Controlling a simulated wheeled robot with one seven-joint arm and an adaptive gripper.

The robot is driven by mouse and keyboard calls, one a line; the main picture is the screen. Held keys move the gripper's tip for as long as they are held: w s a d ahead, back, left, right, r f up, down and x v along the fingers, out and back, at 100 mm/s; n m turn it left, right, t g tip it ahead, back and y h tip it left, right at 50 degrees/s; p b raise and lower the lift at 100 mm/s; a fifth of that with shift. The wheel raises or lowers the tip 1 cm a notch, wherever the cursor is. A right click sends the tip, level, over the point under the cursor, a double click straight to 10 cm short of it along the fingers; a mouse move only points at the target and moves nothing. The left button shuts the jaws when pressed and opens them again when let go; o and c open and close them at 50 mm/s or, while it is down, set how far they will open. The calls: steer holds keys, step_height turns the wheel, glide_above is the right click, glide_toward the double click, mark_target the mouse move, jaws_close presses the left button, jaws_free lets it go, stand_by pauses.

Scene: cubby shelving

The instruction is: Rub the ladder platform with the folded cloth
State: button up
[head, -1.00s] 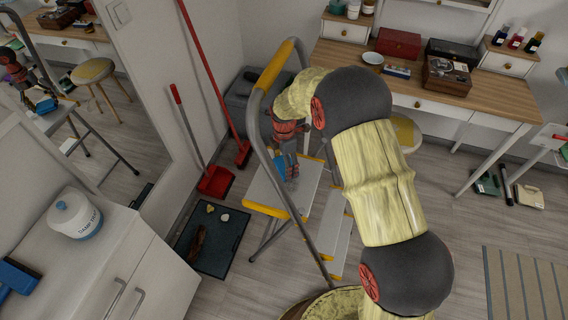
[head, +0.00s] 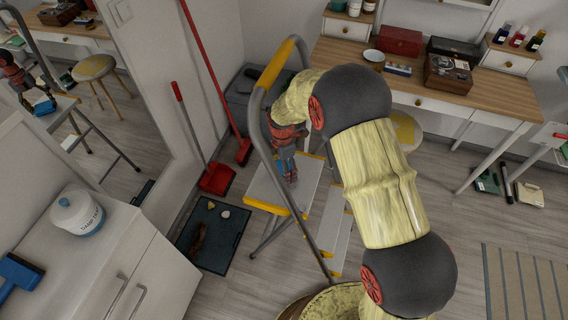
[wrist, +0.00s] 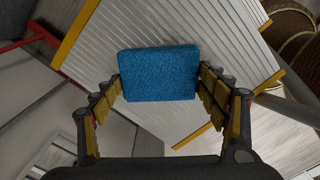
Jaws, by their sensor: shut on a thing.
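The folded cloth (wrist: 158,73) is a blue rectangular pad in the wrist view. My gripper (wrist: 158,88) is shut on it, with a finger against each side. The ladder platform (head: 308,182) is a light grey ribbed top step with yellow edging, and it also fills much of the wrist view (wrist: 225,40). My gripper (head: 288,172) is over the platform in the head view, pointing down. I cannot tell whether the cloth touches the platform.
The ladder's grey rail with a yellow grip (head: 276,65) rises beside my arm. A red broom (head: 218,85) and dustpan (head: 216,178) lean at the left. A wooden desk (head: 400,75) stands behind. A dark tray (head: 212,236) lies on the floor.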

mark_target(276, 193)
steer(key=shift+s+a+f+p, duration=0.1)
steer(key=shift+s+a+p, duration=0.35)
steer(key=shift+s, duration=0.85)
steer(key=shift+s+a+f+p, duration=0.15)
steer(key=shift+s+a, duration=0.45)
steer(key=shift+s, duration=0.7)
steer(key=shift+s+a+f+p, duration=0.1)
steer(key=shift+s+a+p, duration=0.35)
steer(key=shift+s, duration=0.85)
steer(key=shift+r, duration=0.1)
